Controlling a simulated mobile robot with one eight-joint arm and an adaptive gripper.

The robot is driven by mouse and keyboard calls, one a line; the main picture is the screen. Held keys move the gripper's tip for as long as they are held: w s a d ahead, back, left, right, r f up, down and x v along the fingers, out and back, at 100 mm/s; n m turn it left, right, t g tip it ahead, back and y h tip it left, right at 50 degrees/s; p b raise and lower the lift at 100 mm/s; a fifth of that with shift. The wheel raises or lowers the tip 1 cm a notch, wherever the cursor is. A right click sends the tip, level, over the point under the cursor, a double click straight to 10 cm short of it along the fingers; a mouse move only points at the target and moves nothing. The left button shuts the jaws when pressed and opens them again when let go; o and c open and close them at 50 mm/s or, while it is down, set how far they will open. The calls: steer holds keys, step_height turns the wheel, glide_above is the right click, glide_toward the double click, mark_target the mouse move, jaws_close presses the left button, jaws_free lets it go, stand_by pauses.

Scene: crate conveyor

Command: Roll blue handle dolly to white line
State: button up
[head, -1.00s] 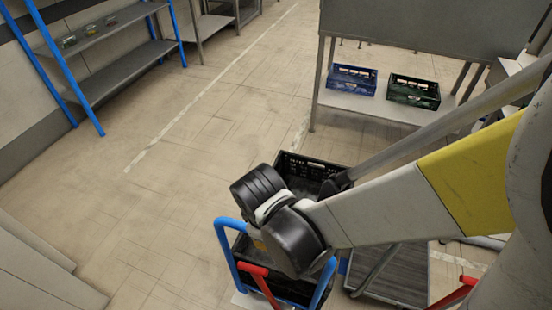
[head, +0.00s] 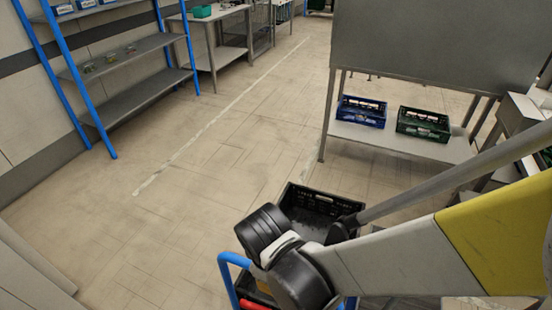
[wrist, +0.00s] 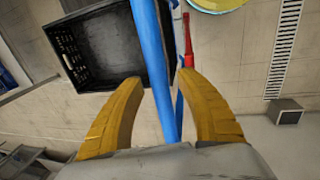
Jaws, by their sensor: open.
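The dolly's blue handle (head: 228,272) shows at the bottom of the head view, partly hidden by my arm. In the wrist view the blue handle bar (wrist: 150,60) runs between the two yellow fingers of my gripper (wrist: 165,92), which are open on either side of it with gaps. A black crate (head: 312,200) shows beyond my arm; a black crate also shows in the wrist view (wrist: 62,42). The white line (head: 225,112) runs along the floor from left of the dolly to the far end. My gripper is hidden in the head view.
A blue-framed shelf (head: 130,60) stands at the left wall. A steel table (head: 430,50) with a blue crate (head: 361,112) and a green crate (head: 424,124) on its lower shelf stands at the right. A red bar (wrist: 188,40) is beside the blue handle. Floor toward the white line is clear.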

step_height(320, 180, up, 12)
steer(key=s, duration=0.2)
steer(key=shift+a, duration=0.45)
steer(key=shift+s+f, duration=0.1)
steer(key=shift+f, duration=0.05)
stand_by(0.3)
